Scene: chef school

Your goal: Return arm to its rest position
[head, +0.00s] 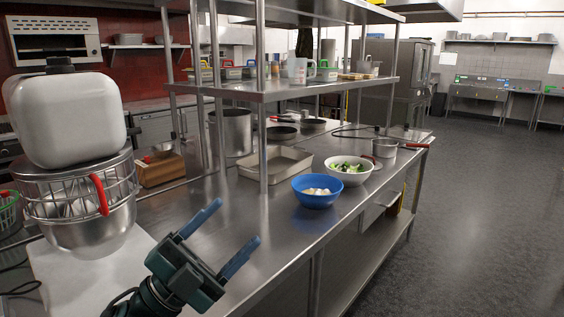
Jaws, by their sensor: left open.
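My left gripper (222,243) is in the lower middle of the head view, in front of the near edge of the steel counter (235,215). Its two blue fingers are apart and point up and to the right. Nothing is between them. It is apart from the bowls on the counter. My right gripper is not in view.
A blue bowl (317,198) with pale pieces and a white bowl (349,177) with greens stand on the counter. A large mixer (72,115) with a wire guard stands at left. A shelf (300,86) on posts spans the counter. Floor (480,220) at right is clear.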

